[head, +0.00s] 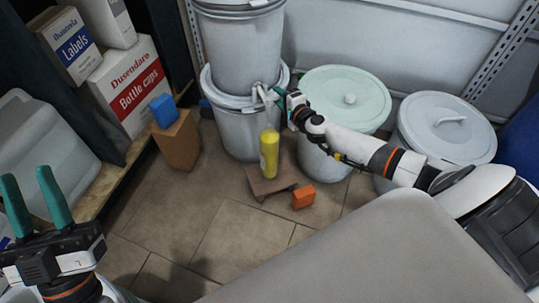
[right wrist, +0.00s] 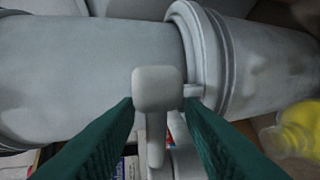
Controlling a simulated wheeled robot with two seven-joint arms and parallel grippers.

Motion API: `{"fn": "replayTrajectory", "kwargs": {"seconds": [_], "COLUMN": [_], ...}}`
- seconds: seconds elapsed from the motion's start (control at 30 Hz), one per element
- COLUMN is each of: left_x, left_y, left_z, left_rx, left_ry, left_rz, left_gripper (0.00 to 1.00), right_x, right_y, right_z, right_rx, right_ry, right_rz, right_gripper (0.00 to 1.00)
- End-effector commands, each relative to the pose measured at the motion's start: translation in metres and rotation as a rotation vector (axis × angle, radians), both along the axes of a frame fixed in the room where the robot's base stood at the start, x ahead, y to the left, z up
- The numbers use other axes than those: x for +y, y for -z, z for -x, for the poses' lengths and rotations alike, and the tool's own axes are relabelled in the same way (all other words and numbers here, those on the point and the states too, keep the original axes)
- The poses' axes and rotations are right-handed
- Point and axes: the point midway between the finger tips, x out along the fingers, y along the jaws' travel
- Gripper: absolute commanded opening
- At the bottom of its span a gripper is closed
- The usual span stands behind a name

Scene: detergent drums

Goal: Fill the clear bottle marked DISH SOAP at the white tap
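A bottle with yellow contents (head: 269,155) stands upright on a brown stand (head: 270,181) in front of the lower drum (head: 238,135). Its lettering is not readable. The bottle also shows, cut off, at the right edge of the right wrist view (right wrist: 297,135). The white tap (right wrist: 157,88) is on that drum, and its handle lies between the fingers of my right gripper (right wrist: 160,100). These fingers are apart, one on either side of the handle; a firm grip is not evident. In the head view my right gripper (head: 268,96) partly hides the tap. My left gripper (head: 38,200) is open and empty at lower left.
An orange block (head: 303,196) lies on the tiles beside the stand. A blue block (head: 163,110) sits on a brown box (head: 178,141). Lidded drums (head: 345,98) (head: 448,125) stand to the right. Cartons (head: 130,84) fill the left shelf. The floor at front centre is clear.

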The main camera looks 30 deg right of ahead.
Motion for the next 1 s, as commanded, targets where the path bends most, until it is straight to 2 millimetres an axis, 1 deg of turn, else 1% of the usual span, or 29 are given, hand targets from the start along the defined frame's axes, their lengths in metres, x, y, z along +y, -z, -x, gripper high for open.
{"fn": "replayTrajectory", "kwargs": {"seconds": [0.5,0.7,0.9,0.97,1.0], "left_x": [0.000,-0.001,-0.001,-0.001,-0.001], "left_y": [0.013,0.018,0.018,0.017,0.017], "left_z": [-0.012,-0.014,-0.014,-0.014,-0.014], "left_rx": [0.109,0.139,0.138,0.137,0.136], "left_ry": [-0.010,-0.010,-0.009,-0.009,-0.009], "left_rz": [-0.032,-0.039,-0.039,-0.039,-0.038], "left_gripper": [0.35,0.35,0.35,0.35,0.35], "right_x": [-0.001,-0.001,-0.001,-0.001,-0.001], "right_y": [-0.001,0.000,0.000,0.000,0.000], "right_z": [-0.003,-0.003,-0.003,-0.003,-0.003], "right_rx": [0.000,0.000,-0.001,-0.001,-0.001], "right_ry": [0.000,0.000,0.000,0.000,0.000], "right_rz": [0.000,0.000,0.000,0.000,0.000], "right_gripper": [0.35,0.35,0.35,0.45,0.52]}}
